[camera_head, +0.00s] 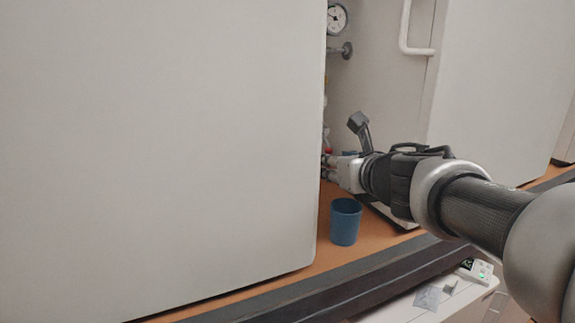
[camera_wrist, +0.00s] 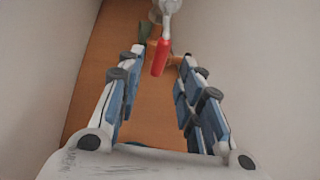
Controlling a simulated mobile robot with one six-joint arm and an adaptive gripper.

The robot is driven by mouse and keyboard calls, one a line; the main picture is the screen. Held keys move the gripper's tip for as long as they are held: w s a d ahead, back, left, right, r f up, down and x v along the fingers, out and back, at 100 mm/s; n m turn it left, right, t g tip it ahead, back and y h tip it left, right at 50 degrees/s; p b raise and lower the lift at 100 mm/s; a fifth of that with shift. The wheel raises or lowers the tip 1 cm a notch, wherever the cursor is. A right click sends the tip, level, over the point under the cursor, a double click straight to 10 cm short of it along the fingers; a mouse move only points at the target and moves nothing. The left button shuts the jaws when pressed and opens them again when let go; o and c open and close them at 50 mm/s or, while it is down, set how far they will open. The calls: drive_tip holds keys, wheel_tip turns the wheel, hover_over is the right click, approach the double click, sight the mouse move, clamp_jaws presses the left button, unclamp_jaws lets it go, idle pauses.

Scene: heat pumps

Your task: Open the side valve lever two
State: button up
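In the wrist view a red valve lever (camera_wrist: 160,57) hangs from a grey fitting (camera_wrist: 168,8) near the top centre. My gripper (camera_wrist: 162,55) is open, with its blue-padded fingers on either side of the lever's line. The lever shows between the fingertips; I cannot tell whether either finger touches it. In the head view my gripper (camera_head: 328,168) reaches into the gap beside the large white cabinet, and its fingertips are partly hidden by the cabinet edge. A small bit of red (camera_head: 327,152) shows there, too small to identify.
A large white cabinet (camera_head: 160,140) fills the left. A blue cup (camera_head: 346,222) stands on the orange-brown surface (camera_head: 385,232) below my gripper. A gauge (camera_head: 337,18) and a valve fitting (camera_head: 341,50) are above. A white panel (camera_head: 500,80) with a handle (camera_head: 405,30) bounds the right.

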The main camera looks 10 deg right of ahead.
drive_tip(key=v, duration=0.6)
drive_tip(key=shift+s, duration=0.15)
drive_tip(key=shift+c, duration=0.4)
drive_tip(key=shift+c, duration=1.3)
drive_tip(key=shift+r, duration=0.1)
